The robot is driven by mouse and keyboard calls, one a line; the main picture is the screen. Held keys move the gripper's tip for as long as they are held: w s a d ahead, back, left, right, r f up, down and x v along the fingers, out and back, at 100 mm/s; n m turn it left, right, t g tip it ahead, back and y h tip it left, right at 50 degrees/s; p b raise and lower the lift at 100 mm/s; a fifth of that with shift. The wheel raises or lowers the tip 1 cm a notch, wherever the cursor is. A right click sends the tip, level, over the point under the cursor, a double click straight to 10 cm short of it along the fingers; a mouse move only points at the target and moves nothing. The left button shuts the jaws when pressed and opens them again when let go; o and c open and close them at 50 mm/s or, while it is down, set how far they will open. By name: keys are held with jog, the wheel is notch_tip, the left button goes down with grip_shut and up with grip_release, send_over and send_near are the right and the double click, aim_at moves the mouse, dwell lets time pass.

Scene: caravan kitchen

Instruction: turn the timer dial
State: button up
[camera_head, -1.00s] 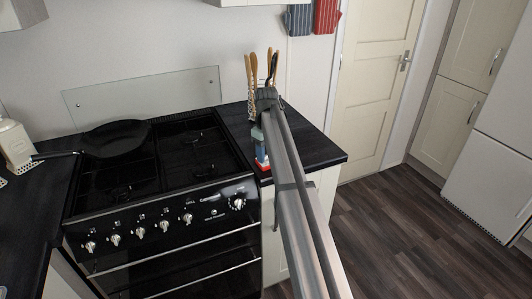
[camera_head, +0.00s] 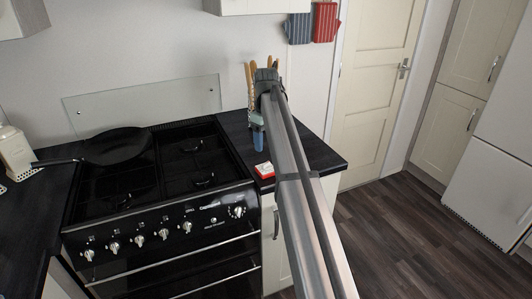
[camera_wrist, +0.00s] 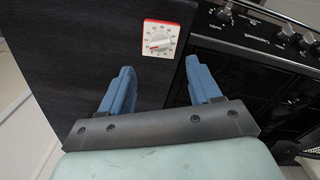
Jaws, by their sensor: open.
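The timer (camera_head: 264,170) is a small red and white box lying on the dark worktop just right of the stove. In the wrist view the timer (camera_wrist: 160,38) shows its white face with a round white dial (camera_wrist: 158,44) ringed by marks. My gripper (camera_wrist: 160,88) is open, its two blue fingers apart and nothing between them. The timer lies ahead of the fingertips, roughly in line with the gap, not touched. In the head view my gripper (camera_head: 258,140) is mostly hidden behind my arm, with one blue finger showing above the worktop behind the timer.
The black stove (camera_head: 160,190) with its front knobs (camera_head: 138,236) stands left of the timer, a black frying pan (camera_head: 115,147) on it. A holder of wooden utensils (camera_head: 250,85) stands at the back of the worktop, partly behind my arm. Bare worktop (camera_head: 315,150) lies to the right.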

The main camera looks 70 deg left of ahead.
jog(key=shift+r, duration=2.75)
